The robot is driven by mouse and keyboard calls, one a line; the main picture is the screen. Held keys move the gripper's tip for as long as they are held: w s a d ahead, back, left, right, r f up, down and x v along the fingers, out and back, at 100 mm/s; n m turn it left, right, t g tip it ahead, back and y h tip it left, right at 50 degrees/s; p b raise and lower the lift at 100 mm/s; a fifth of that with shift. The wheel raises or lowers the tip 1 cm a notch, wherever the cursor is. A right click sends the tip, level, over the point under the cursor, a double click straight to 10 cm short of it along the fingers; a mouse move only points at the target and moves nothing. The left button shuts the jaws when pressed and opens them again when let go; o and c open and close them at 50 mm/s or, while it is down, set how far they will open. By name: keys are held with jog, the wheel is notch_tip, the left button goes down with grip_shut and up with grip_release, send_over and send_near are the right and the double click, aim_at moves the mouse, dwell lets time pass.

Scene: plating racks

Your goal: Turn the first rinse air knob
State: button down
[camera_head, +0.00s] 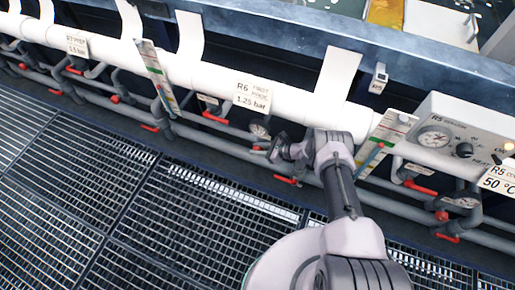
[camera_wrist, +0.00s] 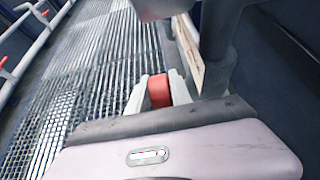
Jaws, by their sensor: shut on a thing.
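The "R6 First Rinse" sign (camera_head: 252,92), marked 1.25 bar, hangs on the white pipe in the head view. My gripper (camera_head: 279,150) is just below and right of it, beside a small round gauge (camera_head: 260,130). In the wrist view my gripper (camera_wrist: 158,88) has its two pale fingers on either side of a red knob (camera_wrist: 159,91), shut on it. The knob is below the R6 sign, so it appears to be the first rinse air knob. In the head view my gripper and wrist hide most of it.
Red lever handles (camera_head: 215,117) line the grey pipes on both sides. A gauge box (camera_head: 460,135) marked R5 and a 50 °C sign (camera_head: 500,181) stand at right. Metal floor grating (camera_head: 120,190) lies clear in front of the pipes.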

jog(key=shift+a+g+h, duration=0.1)
jog(key=shift+g+h, duration=0.2)
jog(key=shift+h, duration=0.5)
jog(key=c, duration=1.4)
grip_release()
jog(key=shift+c, duration=0.2)
jog(key=shift+f, duration=0.1)
